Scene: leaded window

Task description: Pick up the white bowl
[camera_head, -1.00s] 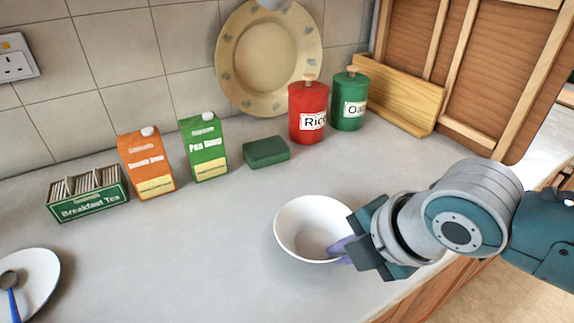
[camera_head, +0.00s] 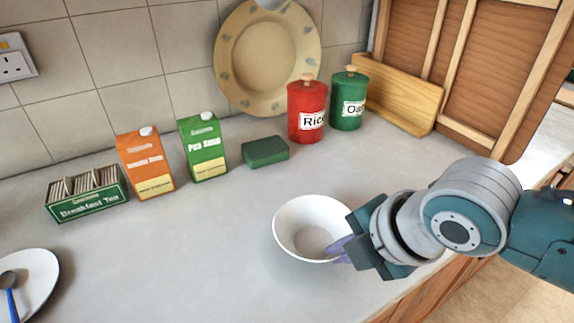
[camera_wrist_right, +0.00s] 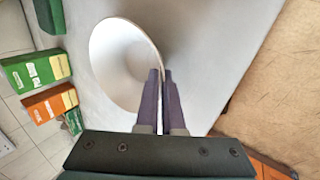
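The white bowl (camera_head: 308,232) sits upright on the grey counter, and it also shows in the right wrist view (camera_wrist_right: 115,62). My right gripper (camera_head: 338,250) is at the bowl's near right side. In the right wrist view its two purple fingers (camera_wrist_right: 163,85) are close together with the bowl's rim between them, one finger inside the bowl and one outside. The fingertips partly cover the rim there. My left gripper is not in view.
A green sponge (camera_head: 265,151), a green carton (camera_head: 203,147), an orange carton (camera_head: 146,165) and a tea box (camera_head: 87,194) stand behind. Red (camera_head: 307,108) and green (camera_head: 348,100) canisters are at the back. A plate (camera_head: 38,272) with a spoon lies left. The counter between is clear.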

